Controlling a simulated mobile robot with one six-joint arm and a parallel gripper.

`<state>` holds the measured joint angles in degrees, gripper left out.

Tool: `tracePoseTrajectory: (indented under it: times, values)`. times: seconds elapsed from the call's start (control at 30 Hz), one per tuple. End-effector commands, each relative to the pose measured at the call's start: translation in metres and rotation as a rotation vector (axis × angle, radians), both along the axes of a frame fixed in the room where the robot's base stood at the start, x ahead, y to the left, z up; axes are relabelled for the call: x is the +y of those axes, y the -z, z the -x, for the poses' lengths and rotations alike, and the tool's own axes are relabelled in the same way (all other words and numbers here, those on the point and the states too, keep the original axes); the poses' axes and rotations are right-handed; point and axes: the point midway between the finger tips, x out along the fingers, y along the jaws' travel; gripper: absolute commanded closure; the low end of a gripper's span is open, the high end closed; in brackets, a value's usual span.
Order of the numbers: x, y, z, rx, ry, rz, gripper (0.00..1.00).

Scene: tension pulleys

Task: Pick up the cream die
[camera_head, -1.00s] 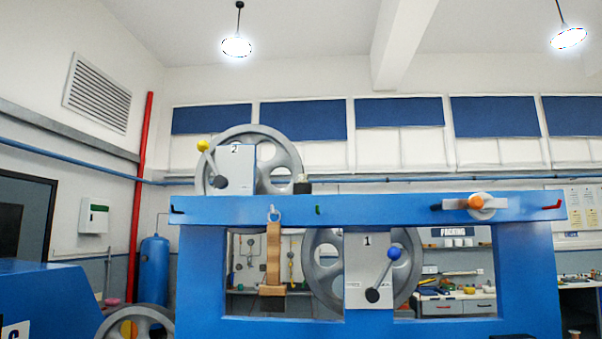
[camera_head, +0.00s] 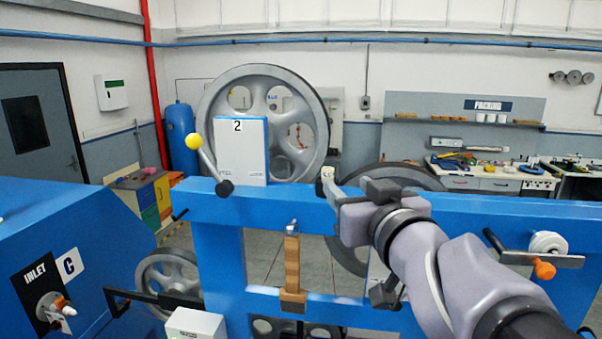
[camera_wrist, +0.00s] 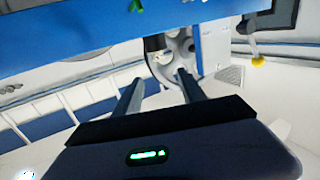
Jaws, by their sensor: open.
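A small cream block that looks like the die (camera_head: 326,172) stands on the blue beam (camera_head: 460,207), right of the numbered box 2. In the head view, my gripper (camera_head: 332,186) reaches it from the right, and its fingers overlap the block's lower part. I cannot tell whether they touch it. In the wrist view, which is upside down, my gripper (camera_wrist: 158,74) has its two fingers apart with nothing clearly between them. The die's faces are too small to read.
The box marked 2 (camera_head: 241,150) with a yellow-knobbed crank (camera_head: 194,141) stands left of the die, before a large grey pulley (camera_head: 304,103). A brown strap (camera_head: 291,260) hangs from the beam. A crank with an orange knob (camera_head: 544,270) juts out at right.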

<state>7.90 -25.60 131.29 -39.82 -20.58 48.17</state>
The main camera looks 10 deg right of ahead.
Motion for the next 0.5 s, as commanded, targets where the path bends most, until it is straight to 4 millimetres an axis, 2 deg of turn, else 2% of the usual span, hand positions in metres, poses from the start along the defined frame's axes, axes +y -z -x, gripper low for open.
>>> tracePoseTrajectory:
  times: [0.03,0.1,0.2,0.37,0.5]
  values:
    - [0.002,0.008,-0.015,0.003,-0.002,-0.001,0.52]
    - [0.003,0.007,-0.035,0.003,-0.001,-0.002,0.52]
    - [0.004,0.006,-0.056,0.003,0.001,-0.002,0.52]
    - [0.006,0.005,-0.074,0.002,0.001,0.0,0.52]
    - [0.008,0.009,-0.102,0.003,0.001,0.0,0.52]
